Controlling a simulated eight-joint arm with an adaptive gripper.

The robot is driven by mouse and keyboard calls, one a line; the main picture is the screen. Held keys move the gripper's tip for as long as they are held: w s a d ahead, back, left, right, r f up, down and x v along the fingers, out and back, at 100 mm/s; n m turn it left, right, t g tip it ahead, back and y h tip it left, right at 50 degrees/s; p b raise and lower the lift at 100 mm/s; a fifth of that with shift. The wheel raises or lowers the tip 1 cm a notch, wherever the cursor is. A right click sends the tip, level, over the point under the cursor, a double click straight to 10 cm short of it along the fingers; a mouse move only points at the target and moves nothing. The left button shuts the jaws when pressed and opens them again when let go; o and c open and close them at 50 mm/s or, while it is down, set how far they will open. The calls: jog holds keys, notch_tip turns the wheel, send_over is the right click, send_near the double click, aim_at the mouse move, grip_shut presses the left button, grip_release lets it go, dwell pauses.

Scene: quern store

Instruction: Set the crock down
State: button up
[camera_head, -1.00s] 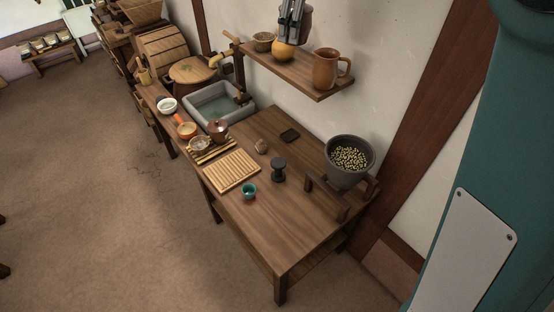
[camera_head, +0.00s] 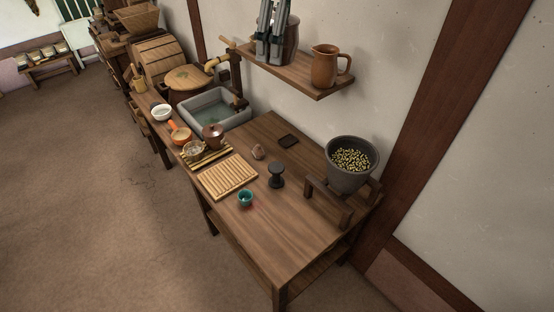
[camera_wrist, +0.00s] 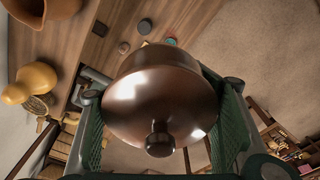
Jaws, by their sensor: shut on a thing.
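The crock (camera_wrist: 165,95) is a glossy dark brown lidded pot with a round knob, filling the middle of the wrist view. My gripper (camera_wrist: 160,88) has its green-padded fingers on both sides of it, shut on it. In the head view my gripper (camera_head: 269,50) points down at the wall shelf (camera_head: 305,82), and the crock (camera_head: 291,42) shows partly behind the fingers. Whether its base touches the shelf cannot be told. A brown jug (camera_head: 325,67) stands on the shelf to its right. A yellow gourd (camera_wrist: 32,82) shows left of the crock in the wrist view.
Below is a wooden table (camera_head: 290,235) with a slatted board (camera_head: 228,180), a teal cup (camera_head: 245,198), a dark weight-like object (camera_head: 276,175) and a grey pot of grain (camera_head: 350,165) in a stand. A stone basin (camera_head: 215,110) is at its far end. The table's front is bare.

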jog(key=b, duration=0.4)
send_over(272, 219)
notch_tip(272, 219, down, 2)
notch_tip(272, 219, down, 48)
jog(key=shift+d, duration=0.3)
dwell(0.3)
jog(key=shift+f, duration=0.1)
jog(key=shift+f+b, duration=0.8)
jog(key=shift+f, duration=2.2)
jog(key=shift+f+b, duration=0.5)
jog(key=shift+f, duration=1.4)
jog(key=shift+f, duration=0.2)
